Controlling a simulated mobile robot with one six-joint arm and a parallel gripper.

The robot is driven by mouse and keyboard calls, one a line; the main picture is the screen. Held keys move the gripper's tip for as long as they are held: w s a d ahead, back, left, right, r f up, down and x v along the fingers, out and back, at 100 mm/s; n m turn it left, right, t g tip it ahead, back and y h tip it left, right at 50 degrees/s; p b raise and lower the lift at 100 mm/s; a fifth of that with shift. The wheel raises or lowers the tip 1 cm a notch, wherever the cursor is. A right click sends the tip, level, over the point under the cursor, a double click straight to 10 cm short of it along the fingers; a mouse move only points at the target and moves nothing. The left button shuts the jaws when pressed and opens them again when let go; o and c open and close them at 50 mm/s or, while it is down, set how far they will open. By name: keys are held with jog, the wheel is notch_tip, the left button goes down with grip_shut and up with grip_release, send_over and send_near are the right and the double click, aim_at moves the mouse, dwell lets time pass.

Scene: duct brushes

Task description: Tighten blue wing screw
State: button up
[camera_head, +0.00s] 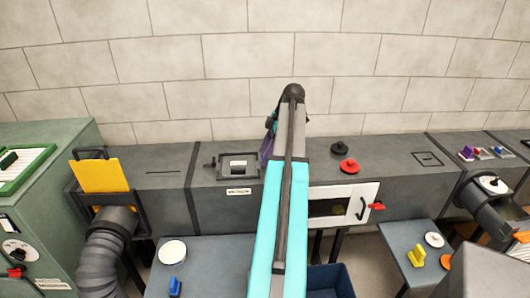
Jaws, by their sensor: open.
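My arm rises through the middle of the view and bends down behind itself. My gripper (266,149) shows only in part, as a purplish shape left of the arm, above the duct top. It is open, well left of the wing pieces. Its fingertips are mostly hidden.
The grey duct (150,180) runs along the tiled wall. A black knob (340,147) and red knob (349,166) stand on it. A white door (362,204) is on its front. Low tables hold a blue piece (175,286) and yellow piece (417,256). A hose (100,262) hangs left.

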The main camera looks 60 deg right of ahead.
jog(key=shift+f, duration=0.25)
jog(key=shift+c, duration=0.2)
jog(key=c, duration=1)
jog(key=shift+w, duration=0.1)
